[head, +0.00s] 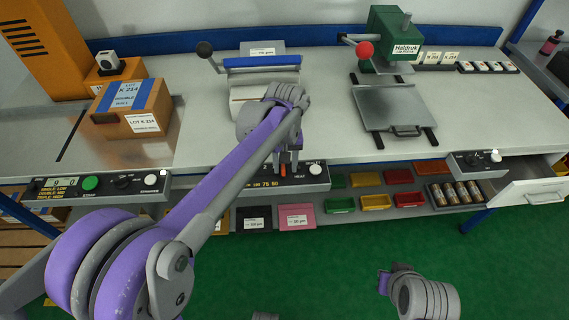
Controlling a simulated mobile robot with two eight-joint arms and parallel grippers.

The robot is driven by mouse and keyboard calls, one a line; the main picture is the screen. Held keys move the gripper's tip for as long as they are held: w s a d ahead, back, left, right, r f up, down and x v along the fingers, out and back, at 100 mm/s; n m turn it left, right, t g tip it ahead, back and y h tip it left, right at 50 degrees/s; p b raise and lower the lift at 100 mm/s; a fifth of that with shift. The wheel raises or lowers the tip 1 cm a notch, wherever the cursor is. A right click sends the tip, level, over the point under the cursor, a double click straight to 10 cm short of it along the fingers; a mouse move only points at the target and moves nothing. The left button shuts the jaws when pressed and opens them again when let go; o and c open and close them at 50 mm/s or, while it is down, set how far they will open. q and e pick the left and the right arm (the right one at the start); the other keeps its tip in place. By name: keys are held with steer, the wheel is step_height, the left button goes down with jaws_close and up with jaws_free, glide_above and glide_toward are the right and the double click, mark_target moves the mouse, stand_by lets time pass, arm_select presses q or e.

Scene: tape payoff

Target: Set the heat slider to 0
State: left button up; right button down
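The control panel (317,178) with the heat slider runs along the front edge of the bench, under the roller unit. Its printed scale reads around 75 and 50. A small orange-red part (283,169), which looks like the slider knob, shows right at my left fingertips. My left gripper (288,166) points down at the panel, and its arm crosses the picture from the lower left. The gripper hides part of the panel and scale. I cannot tell whether its fingers are apart or closed on the knob. My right arm's end (397,280) hangs low over the green floor, its fingers not clear.
A white knob (315,169) sits at the panel's right end. Behind stands the roller unit (262,77) with a blue bar. A green press (387,40) with a red-ball lever is at right, cartons (131,109) at left. Coloured bins (376,201) sit below; a drawer (532,192) is open.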

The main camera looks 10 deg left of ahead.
mark_target(284, 168)
arm_select(q)
steer(key=shift+r, duration=0.1)
step_height(284, 168, up, 11)
steer(key=p, duration=0.1)
steer(key=shift+f, duration=0.2)
stand_by(0.4)
steer(key=s+a+f+m+t+p, duration=0.1)
steer(key=s+a+f+t+p, duration=0.1)
steer(key=s, duration=0.8)
steer(key=s+a+f+m+t+p, duration=0.2)
steer(key=s+a+f, duration=0.3)
steer(key=s, duration=0.6)
steer(key=shift+s+a+t+p, duration=0.2)
steer(key=shift+a+t+p, duration=0.15)
steer(key=shift+t+p, duration=0.45)
stand_by(0.6)
